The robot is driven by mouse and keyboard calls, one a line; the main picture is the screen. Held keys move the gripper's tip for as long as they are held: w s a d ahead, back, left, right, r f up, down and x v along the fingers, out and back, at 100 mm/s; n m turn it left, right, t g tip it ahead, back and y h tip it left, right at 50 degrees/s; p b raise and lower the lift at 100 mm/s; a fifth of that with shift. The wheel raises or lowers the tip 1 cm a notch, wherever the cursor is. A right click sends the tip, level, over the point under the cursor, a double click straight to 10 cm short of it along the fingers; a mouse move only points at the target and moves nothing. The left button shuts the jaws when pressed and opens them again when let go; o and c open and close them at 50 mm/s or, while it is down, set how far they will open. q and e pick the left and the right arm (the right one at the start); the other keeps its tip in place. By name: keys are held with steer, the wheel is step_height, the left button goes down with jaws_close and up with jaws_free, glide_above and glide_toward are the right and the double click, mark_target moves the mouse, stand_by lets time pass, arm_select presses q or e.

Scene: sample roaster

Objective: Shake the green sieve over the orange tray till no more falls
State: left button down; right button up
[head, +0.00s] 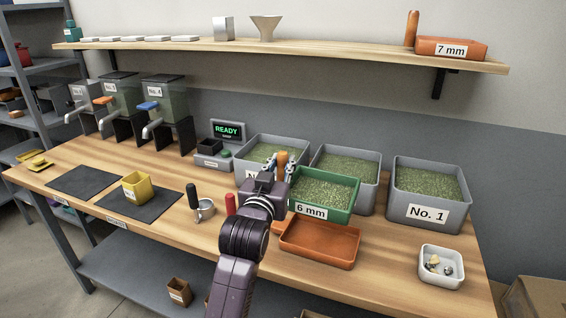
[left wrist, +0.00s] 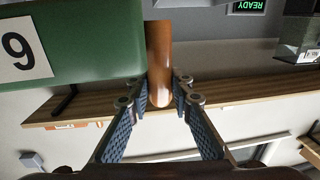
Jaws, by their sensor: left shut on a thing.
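The green sieve (head: 333,214), labelled 6 mm, holds a layer of green beans and sits in the air above the orange tray (head: 316,262). My left gripper (head: 282,170) is shut on the sieve's wooden handle (head: 282,157), at the sieve's left side. In the left wrist view the fingers (left wrist: 160,93) close around the brown handle (left wrist: 159,50), and the green wall (left wrist: 85,60) with its label is at upper left. The tray's visible floor looks bare; its back part is hidden under the sieve. My right gripper is not in view.
Grey bins of green beans, one marked No. 1 (head: 428,214), stand behind and right. A white dish (head: 441,276) with a few pieces stands at right. A red-handled tool (head: 231,204) and a black-handled one (head: 192,196) lie left of my arm. A shelf (head: 300,52) runs above.

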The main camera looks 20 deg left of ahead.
mark_target(278, 178)
arm_select(q)
steer(key=shift+a+f+b, duration=0.3)
steer(key=shift+f+b, duration=0.2)
steer(key=shift+f, duration=0.55)
steer(key=shift+a+f+b, duration=0.25)
steer(key=shift+f+b, duration=0.25)
steer(key=shift+f, duration=0.55)
steer(key=shift+a+f+b, duration=0.15)
steer(key=shift+f+b, duration=0.15)
steer(key=shift+f, duration=0.3)
steer(key=shift+a+f, duration=0.15)
steer(key=shift+f, duration=0.35)
steer(key=shift+f+b, duration=0.2)
steer(key=shift+b, duration=0.1)
